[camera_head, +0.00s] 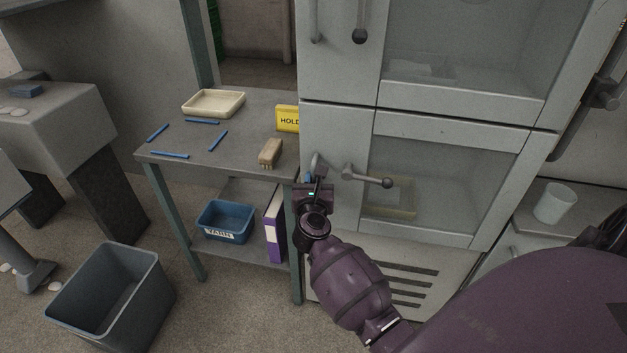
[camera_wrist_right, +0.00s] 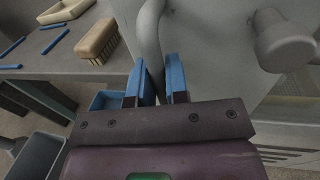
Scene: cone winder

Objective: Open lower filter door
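The lower filter door (camera_head: 438,131) is a pale grey framed door with a window, on the lower front of the cabinet. It looks closed, flush with the frame. A curved grey handle (camera_head: 316,163) stands at its left side, and it also shows large in the right wrist view (camera_wrist_right: 149,32). Beside it is a lever (camera_head: 366,178) with a black knob. My right gripper (camera_head: 317,182) is at the handle. Its blue fingers (camera_wrist_right: 161,76) are close together with the handle's lower part between them, no clear gap showing. My left gripper is out of view.
A grey table (camera_head: 185,143) stands left of the cabinet with a cream tray (camera_head: 214,102), a brush (camera_head: 271,152), blue sticks and a yellow HOLD sign (camera_head: 287,118). Its edge is close to my right gripper. A grey bin (camera_head: 112,292) stands on the floor. A white cup (camera_head: 555,203) is at right.

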